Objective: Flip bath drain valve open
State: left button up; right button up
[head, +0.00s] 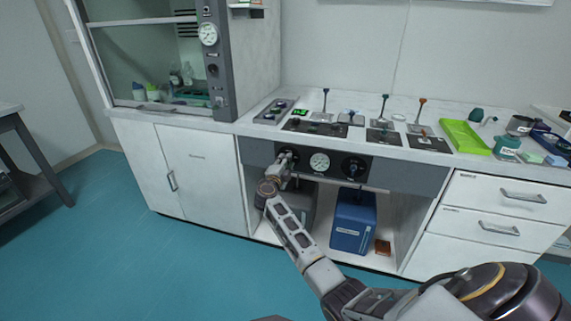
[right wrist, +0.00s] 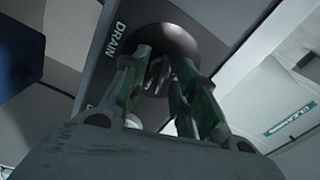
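The drain valve (right wrist: 172,38) is a dark round knob on the grey front panel, with the word DRAIN beside it in the right wrist view. A small handle stands out from its middle. My right gripper (right wrist: 161,68) reaches up to the valve with its two fingers apart, one on each side of the handle. I see gaps beside the handle, but contact is hard to judge. In the head view my right gripper (head: 282,166) is at the left end of the panel and hides most of the valve. My left gripper is not in view.
A white-faced gauge (head: 319,162) and another dark valve (head: 354,168) are to the right on the same panel. A blue box (head: 352,221) stands in the open bay below. The worktop holds several small levers and a green tray (head: 465,137). A fume hood stands at left.

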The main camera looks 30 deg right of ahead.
grip_shut()
jog(key=shift+m, duration=1.6)
grip_release()
jog(key=shift+r, duration=0.15)
